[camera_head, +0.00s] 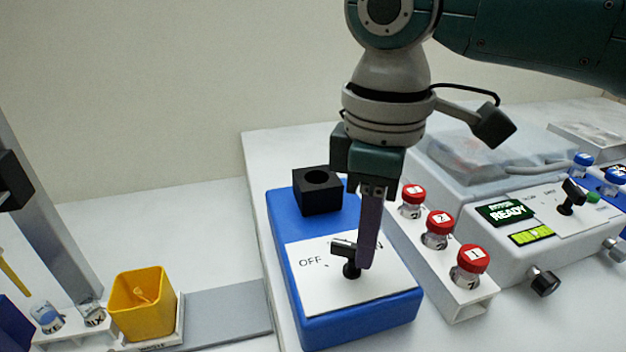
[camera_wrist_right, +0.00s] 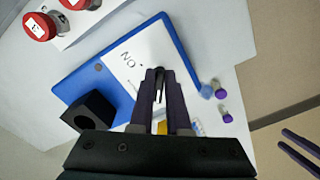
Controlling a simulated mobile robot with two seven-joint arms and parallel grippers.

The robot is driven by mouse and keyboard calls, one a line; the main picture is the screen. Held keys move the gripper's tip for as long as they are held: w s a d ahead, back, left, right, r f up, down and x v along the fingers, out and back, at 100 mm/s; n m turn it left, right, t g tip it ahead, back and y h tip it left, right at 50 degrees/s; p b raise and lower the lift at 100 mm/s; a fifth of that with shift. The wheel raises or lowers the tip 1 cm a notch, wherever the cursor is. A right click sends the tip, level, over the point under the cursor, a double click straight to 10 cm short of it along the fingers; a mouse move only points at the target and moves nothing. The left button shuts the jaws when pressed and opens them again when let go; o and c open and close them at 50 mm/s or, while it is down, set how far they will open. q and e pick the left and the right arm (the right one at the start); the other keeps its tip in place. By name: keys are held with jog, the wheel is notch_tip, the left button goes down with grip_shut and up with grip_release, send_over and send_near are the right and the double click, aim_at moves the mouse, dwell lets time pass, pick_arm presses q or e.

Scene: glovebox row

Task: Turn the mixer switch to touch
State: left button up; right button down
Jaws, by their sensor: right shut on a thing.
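The mixer is a blue box (camera_head: 368,331) with a white switch panel (camera_head: 335,298) and a black cup holder (camera_head: 318,192) at its back; it also shows in the right wrist view (camera_wrist_right: 82,81). The black switch (camera_head: 346,248) stands on the panel, with OFF at its left. The label at its right is partly hidden by my finger. My right gripper (camera_head: 366,252) points down and is shut on the switch; in the right wrist view the switch shows between the purple fingertips (camera_wrist_right: 160,84). My left gripper's purple fingers (camera_wrist_right: 301,150) show apart and empty at the right wrist view's lower right.
A white rack with several red-capped vials (camera_head: 437,229) stands close right of the mixer. Beyond it is a rotor machine with a READY screen (camera_head: 505,211) and its own switch. A yellow cup (camera_head: 143,304) and a grey plate (camera_head: 226,314) lie to the left.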

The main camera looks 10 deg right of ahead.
jog(key=shift+r+p, duration=0.15)
jog(key=shift+p, duration=0.15)
jog(key=m+p, duration=0.1)
jog(key=p, duration=0.1)
jog(key=m+p, duration=0.1)
jog(key=p, duration=0.1)
jog(key=m+p, duration=0.1)
jog(key=p, duration=0.1)
jog(key=shift+s+a+r+m, duration=0.2)
jog(key=shift+s+r+m, duration=0.05)
jog(key=shift+m, duration=0.15)
jog(key=shift+a+f+m+p, duration=0.1)
jog(key=shift+f+m+p, duration=0.1)
jog(key=shift+m+p, duration=0.5)
jog(key=shift+f, duration=0.2)
jog(key=c, duration=0.9)
grip_release()
